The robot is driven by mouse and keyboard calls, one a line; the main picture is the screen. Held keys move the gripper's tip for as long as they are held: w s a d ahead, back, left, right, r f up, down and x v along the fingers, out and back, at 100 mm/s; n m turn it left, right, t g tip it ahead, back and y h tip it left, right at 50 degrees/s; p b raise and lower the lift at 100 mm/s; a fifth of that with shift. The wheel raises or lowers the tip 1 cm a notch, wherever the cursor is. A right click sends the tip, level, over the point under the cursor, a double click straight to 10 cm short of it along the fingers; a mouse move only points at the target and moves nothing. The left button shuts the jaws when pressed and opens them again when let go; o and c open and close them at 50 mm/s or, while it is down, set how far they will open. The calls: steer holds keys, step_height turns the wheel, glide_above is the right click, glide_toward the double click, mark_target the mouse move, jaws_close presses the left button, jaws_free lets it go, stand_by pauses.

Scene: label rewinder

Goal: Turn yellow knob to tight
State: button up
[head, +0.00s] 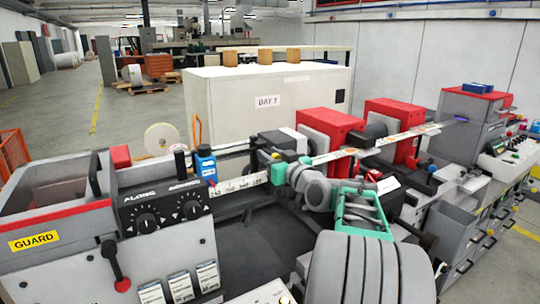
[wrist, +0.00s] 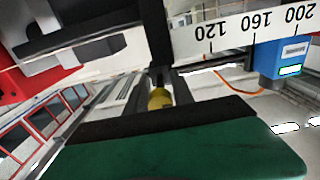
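The yellow knob (wrist: 159,98) shows in the wrist view as a small yellow piece at the centre, below a dark upright post and just beyond the dark edge of the green part of my gripper. Its lower side is hidden by that edge. I cannot tell whether the gripper touches it. In the head view, my gripper (head: 268,164) is at the numbered rail (head: 238,185), to the right of the blue box (head: 205,164). I cannot make out the knob there. The gap between the fingers cannot be made out in either view.
The blue box also shows at the right of the wrist view (wrist: 290,57). A control panel with black dials (head: 167,212) stands left of the rail. Red units (head: 330,130) stand to the right. A white cabinet marked BAY 7 (head: 225,105) stands behind.

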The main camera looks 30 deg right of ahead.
jaws_close()
steer(key=shift+m, duration=0.4)
steer(key=m+b, duration=0.1)
steer(key=m, duration=0.1)
steer(key=shift+f+m, duration=0.1)
steer(key=shift+m, duration=0.3)
steer(key=m, duration=0.4)
steer(key=shift+a+b, duration=0.1)
steer(key=shift+b, duration=0.3)
steer(key=m, duration=0.3)
steer(key=m+p, duration=0.1)
steer(key=m, duration=0.1)
steer(key=shift+r+m, duration=0.2)
steer(key=shift+m, duration=0.2)
steer(key=shift+m+p, duration=1.3)
steer(key=shift+m, duration=1)
steer(key=shift+o, duration=2.2)
jaws_free()
